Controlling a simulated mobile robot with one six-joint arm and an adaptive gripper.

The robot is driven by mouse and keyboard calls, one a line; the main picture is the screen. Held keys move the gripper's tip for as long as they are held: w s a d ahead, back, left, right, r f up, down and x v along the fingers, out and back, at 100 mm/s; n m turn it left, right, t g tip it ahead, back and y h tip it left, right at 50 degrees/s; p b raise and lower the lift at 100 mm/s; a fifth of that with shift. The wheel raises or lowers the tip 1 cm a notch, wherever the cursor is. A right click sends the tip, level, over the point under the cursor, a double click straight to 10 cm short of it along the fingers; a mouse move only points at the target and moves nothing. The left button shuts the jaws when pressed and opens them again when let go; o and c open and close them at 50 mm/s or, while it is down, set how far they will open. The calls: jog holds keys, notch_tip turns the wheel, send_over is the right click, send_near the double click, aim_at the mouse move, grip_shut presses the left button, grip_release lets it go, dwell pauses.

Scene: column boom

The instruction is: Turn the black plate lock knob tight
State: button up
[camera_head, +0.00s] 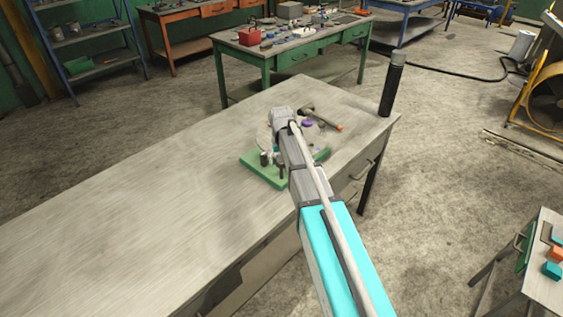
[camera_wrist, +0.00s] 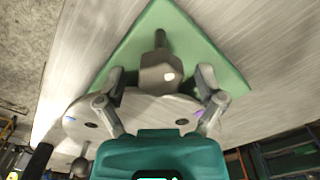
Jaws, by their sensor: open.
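A dark grey, blocky knob (camera_wrist: 160,75) with a post behind it stands over the green base (camera_wrist: 205,60) in the wrist view; I take it for the plate lock knob. A pale rounded plate (camera_wrist: 135,112) with dark holes lies beside it. My gripper (camera_wrist: 160,82) is open, with one finger on each side of the knob. Whether the fingers touch it I cannot tell. In the head view, the green base (camera_head: 250,160) sits on the bench, with small dark posts on it. My arm hides much of the fixture and my fingertips there.
The long bench (camera_head: 130,215) is clear to the left. A hammer (camera_head: 322,119) with an orange end and a purple piece (camera_head: 307,123) lie beyond the fixture. A dark upright post (camera_head: 392,85) stands at the bench's far right corner. A round-ended grey piece (camera_wrist: 80,166) shows lower left.

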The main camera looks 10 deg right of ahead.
jog(key=shift+n, duration=0.5)
jog(key=n, duration=0.3)
jog(key=shift+n, duration=0.3)
jog(key=n, duration=0.4)
jog(key=shift+n, duration=0.3)
jog(key=n, duration=0.8)
jog(key=shift+n, duration=0.4)
notch_tip(320, 180, up, 14)
jog(key=p, duration=1.4)
jog(key=s+d+f+m+b, duration=0.1)
jog(key=s+f+m+b, duration=0.2)
jog(key=s+m, duration=0.5)
jog(key=s+d+f+m+b, duration=0.1)
jog(key=s+f+m+b, duration=0.3)
jog(key=s+m, duration=0.4)
jog(key=shift+s, duration=3.5)
jog(key=shift+f, duration=0.1)
